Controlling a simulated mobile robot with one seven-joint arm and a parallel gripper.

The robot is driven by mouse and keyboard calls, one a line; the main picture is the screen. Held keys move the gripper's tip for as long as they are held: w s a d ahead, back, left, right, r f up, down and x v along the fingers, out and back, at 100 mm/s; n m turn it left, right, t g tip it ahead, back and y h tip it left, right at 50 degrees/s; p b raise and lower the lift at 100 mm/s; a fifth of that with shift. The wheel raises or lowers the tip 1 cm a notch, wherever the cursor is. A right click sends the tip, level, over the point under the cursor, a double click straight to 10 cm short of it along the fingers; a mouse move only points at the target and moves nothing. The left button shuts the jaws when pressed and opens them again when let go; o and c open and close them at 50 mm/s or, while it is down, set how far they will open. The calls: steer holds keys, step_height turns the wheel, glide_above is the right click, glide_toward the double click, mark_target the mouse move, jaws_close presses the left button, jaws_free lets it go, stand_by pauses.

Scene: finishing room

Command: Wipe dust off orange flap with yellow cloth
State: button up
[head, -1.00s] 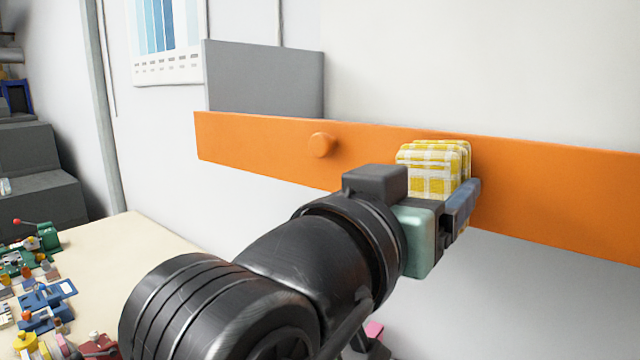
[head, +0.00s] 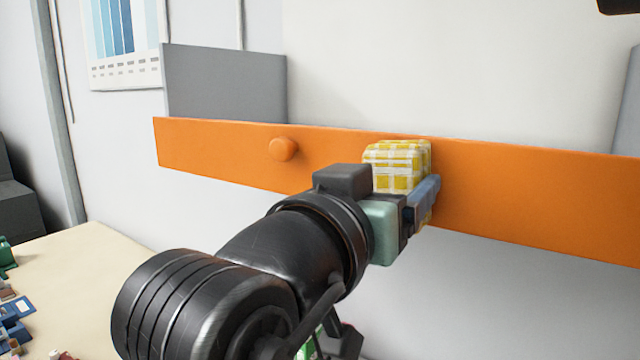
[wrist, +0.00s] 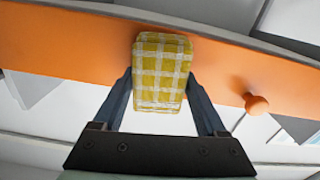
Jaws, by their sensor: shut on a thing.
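The orange flap (head: 520,200) is a long band with a round orange knob (head: 283,149) near its left part. The yellow cloth (head: 397,165) is a yellow and white checked folded pad, up against the front of the flap to the right of the knob. In the wrist view the cloth (wrist: 161,72) sits between the two fingers of my gripper (wrist: 165,100), which is shut on it. The flap (wrist: 80,55) runs behind it there. I cannot tell if cloth and flap touch firmly. No dust is clearly visible; the flap behind the cloth is hidden.
A grey panel (head: 225,85) rises behind the flap's left end. A pale table (head: 80,280) with small coloured items at its edge is at lower left. A chart (head: 122,42) hangs on the wall. The flap's front right of the cloth is clear.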

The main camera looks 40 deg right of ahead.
steer(key=shift+s+d, duration=0.25)
steer(key=shift+s, duration=0.4)
steer(key=shift+s+d, duration=0.25)
steer(key=shift+s, duration=0.35)
steer(key=shift+s+d, duration=0.25)
steer(key=shift+s, duration=0.4)
steer(key=shift+w, duration=0.1)
steer(key=shift+w+a, duration=0.25)
steer(key=shift+w, duration=0.35)
steer(key=shift+w+a, duration=0.2)
steer(key=shift+w, duration=0.45)
steer(key=shift+w+a, duration=0.25)
steer(key=shift+w, duration=0.35)
steer(key=shift+a, duration=0.1)
steer(key=shift+v, duration=2.75)
steer(key=v, duration=0.3)
steer(key=shift+s, duration=0.1)
